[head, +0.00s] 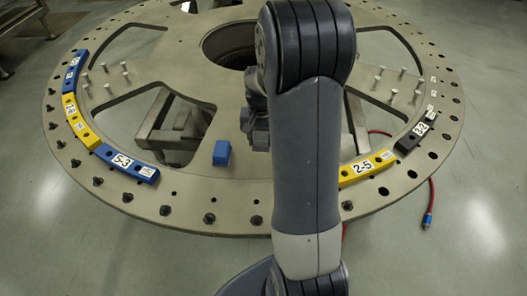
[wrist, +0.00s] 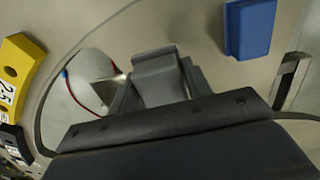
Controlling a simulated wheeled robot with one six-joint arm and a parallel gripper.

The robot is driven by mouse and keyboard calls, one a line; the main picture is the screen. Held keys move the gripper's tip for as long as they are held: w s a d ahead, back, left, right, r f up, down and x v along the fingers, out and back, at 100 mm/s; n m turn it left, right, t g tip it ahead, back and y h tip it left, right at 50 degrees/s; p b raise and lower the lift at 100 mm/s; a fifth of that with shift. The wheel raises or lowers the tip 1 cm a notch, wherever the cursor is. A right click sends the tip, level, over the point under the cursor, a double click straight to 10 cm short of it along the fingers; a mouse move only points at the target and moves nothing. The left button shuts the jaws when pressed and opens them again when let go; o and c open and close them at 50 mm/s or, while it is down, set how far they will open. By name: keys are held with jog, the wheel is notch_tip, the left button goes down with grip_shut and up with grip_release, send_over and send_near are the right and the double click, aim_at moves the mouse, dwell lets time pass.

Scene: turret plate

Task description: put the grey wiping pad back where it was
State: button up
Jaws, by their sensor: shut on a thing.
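The grey wiping pad (wrist: 155,66) is a plain grey block in the middle of the wrist view. My gripper (wrist: 158,86) is shut on it, with a dark finger at each side. Behind the pad in that view are a cut-out and bare plate; I cannot tell its height above the plate. In the head view my own arm hides the pad and the gripper's jaws. The turret plate (head: 240,205) is a large metal ring with cut-outs and a round centre hole.
A blue block (head: 221,153) stands on the plate left of my arm; it also shows in the wrist view (wrist: 249,28). A yellow segment 2-5 (head: 367,168) and a black segment (head: 416,138) lie right, blue segment 5-3 (head: 127,162) left. Bolts line the rim. A red hose (head: 432,195) lies right.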

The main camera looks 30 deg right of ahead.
aim_at(261, 136)
jog(key=shift+f+p, duration=0.35)
jog(key=shift+f, duration=2.95)
jog(key=shift+f, duration=0.2)
jog(key=o, duration=0.9)
jog(key=shift+o, duration=0.2)
jog(key=shift+r, duration=0.15)
notch_tip(261, 136, up, 12)
jog(key=shift+r+b, duration=0.1)
jog(key=shift+b, duration=0.4)
